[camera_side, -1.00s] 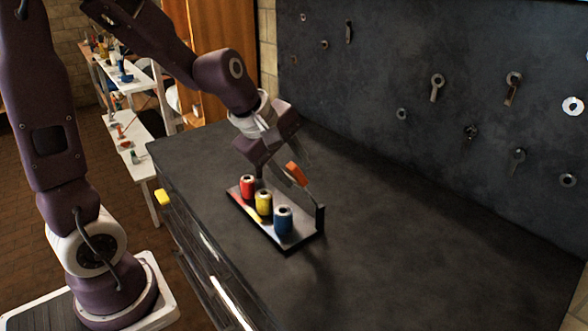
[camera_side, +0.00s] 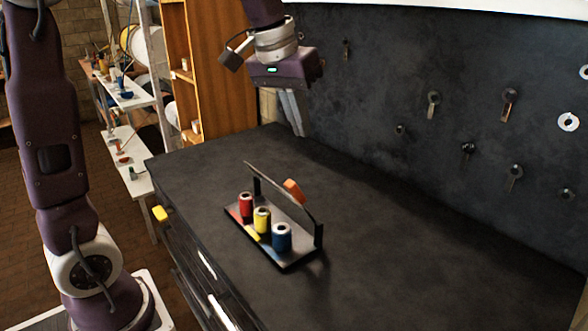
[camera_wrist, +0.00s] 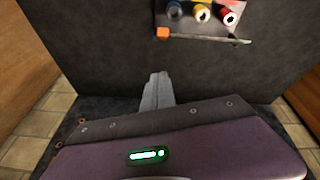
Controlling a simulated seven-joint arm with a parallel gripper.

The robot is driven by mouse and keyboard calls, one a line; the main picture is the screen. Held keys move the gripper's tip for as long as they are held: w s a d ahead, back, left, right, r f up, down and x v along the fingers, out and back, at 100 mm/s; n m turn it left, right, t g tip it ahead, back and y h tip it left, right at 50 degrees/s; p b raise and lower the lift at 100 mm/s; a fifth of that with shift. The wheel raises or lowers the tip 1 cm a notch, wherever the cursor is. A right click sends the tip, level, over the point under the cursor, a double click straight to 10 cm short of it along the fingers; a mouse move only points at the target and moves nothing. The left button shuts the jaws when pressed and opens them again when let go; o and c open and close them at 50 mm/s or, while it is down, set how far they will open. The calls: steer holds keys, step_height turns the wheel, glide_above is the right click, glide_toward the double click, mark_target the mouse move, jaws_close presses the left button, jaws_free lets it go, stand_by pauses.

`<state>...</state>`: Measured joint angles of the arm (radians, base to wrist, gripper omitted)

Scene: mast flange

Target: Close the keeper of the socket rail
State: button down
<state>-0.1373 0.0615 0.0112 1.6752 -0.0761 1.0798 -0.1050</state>
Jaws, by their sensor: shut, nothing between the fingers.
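The socket rail (camera_side: 292,262) is a dark tray on the bench holding a red socket (camera_side: 246,207), a yellow socket (camera_side: 262,221) and a blue socket (camera_side: 282,238), all upright. In the wrist view the orange tab (camera_wrist: 162,33) and bar (camera_wrist: 205,38) lie beyond my fingertips. My gripper (camera_side: 301,133) is shut and empty, above and behind the rail, apart from it.
The dark bench top (camera_side: 400,240) is clear around the rail. A dark wall panel (camera_side: 440,150) with hanging tools stands behind the bench. Shelves stand at the back left.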

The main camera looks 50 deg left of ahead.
steer(key=f+m, duration=0.1)
steer(key=f, duration=0.2)
steer(key=f+m, duration=0.1)
steer(key=f, duration=0.2)
steer(key=w+f+m, duration=0.1)
steer(key=f, duration=0.2)
steer(key=shift+a+f+g, duration=0.15)
steer(key=shift+g, duration=0.15)
steer(key=shift+s+f, duration=0.4)
steer(key=shift+s, duration=0.2)
steer(key=shift+s, duration=0.1)
